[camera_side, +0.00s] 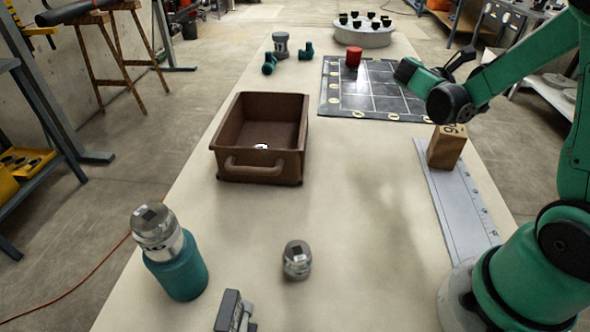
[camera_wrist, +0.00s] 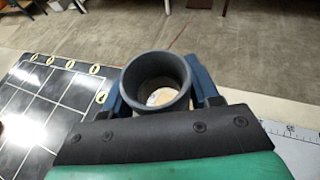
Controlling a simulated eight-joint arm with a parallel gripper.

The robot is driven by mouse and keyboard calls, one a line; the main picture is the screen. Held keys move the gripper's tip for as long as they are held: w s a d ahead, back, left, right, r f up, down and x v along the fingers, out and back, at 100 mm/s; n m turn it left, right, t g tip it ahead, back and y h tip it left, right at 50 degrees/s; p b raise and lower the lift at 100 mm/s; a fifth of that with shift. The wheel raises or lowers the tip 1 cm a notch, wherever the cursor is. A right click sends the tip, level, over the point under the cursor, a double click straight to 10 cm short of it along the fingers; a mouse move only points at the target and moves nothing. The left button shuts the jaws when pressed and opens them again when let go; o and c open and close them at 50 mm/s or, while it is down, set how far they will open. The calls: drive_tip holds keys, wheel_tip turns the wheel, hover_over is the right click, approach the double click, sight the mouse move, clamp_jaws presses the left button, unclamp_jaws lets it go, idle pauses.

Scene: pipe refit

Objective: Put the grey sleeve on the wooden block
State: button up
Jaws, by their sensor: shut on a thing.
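My gripper (camera_wrist: 159,92) is shut on the grey sleeve (camera_wrist: 132,88), a short open tube between its two blue fingers in the wrist view. Through the bore a round tan and whitish patch shows; I cannot tell what it is. The wooden block (camera_side: 446,147), with dark printed characters on its upper face, stands upright on the metal ruler (camera_side: 464,216) in the side view. My wrist is just above and behind the block there. The fingers and the sleeve cannot be made out in the side view.
A black gridded mat (camera_side: 385,95) carrying a red cylinder (camera_side: 353,57) lies left of the block. A brown tray (camera_side: 302,130) stands mid-table. A teal bottle (camera_side: 178,268) and a metal fitting (camera_side: 297,260) stand nearer the front. The table is clear between tray and ruler.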

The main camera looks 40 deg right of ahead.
sight(457, 127)
drive_tip(key=shift+f, duration=1.8)
drive_tip(key=shift+f, duration=0.15)
drive_tip(key=o, duration=1.2)
drive_tip(key=shift+o, duration=0.2)
